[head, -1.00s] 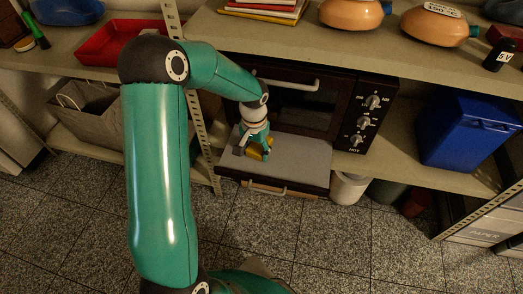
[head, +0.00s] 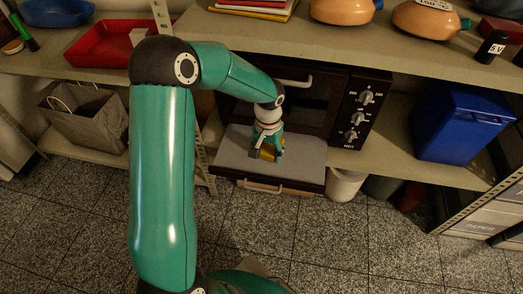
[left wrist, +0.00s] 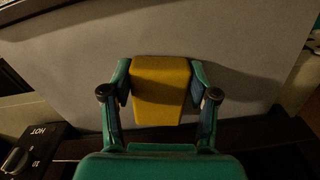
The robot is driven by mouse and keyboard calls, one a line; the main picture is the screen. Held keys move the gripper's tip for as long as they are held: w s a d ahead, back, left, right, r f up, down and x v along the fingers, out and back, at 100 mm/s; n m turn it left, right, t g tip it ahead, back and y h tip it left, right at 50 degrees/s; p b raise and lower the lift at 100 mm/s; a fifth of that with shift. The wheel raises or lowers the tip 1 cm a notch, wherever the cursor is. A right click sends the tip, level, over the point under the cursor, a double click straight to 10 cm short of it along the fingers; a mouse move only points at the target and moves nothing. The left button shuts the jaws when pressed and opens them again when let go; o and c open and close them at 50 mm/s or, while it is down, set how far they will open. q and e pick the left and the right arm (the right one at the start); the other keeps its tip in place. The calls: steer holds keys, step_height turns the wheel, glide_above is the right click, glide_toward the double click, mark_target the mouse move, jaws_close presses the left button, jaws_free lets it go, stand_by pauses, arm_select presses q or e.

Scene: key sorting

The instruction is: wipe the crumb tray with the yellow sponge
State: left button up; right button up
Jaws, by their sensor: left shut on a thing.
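The yellow sponge (head: 267,152) is held between the fingers of my left gripper (head: 268,148), over the middle of the crumb tray. In the left wrist view the sponge (left wrist: 160,90) sits squarely between both fingers (left wrist: 160,100). The crumb tray (head: 306,156) is a flat grey plate drawn out at the front of the dark oven; it fills most of the left wrist view (left wrist: 62,72). The sponge is at or very near the tray's surface; contact cannot be told for sure. No crumbs can be made out. My right gripper is not in view.
The oven's knob panel (head: 357,110) stands right of the tray, and a shelf post (head: 204,150) stands close on its left. The shelf board (head: 300,42) overhangs the oven. A blue bin (head: 455,125) is farther right. The floor in front is clear.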

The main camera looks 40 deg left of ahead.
arm_select(q)
steer(key=shift+w+d+f, duration=0.1)
steer(key=shift+w+d, duration=0.35)
steer(key=shift+d, duration=0.3)
steer(key=shift+w+d+r, duration=0.1)
steer(key=shift+w+d, duration=0.4)
steer(key=shift+d, duration=0.3)
steer(key=shift+w+d+f, duration=0.1)
steer(key=shift+w+d, duration=0.35)
steer(key=shift+d, duration=0.3)
steer(key=shift+r+p, duration=2.15)
steer(key=shift+r, duration=0.9)
step_height(320, 180, up, 3)
steer(key=shift+f+p, duration=0.1)
steer(key=shift+p, duration=1.05)
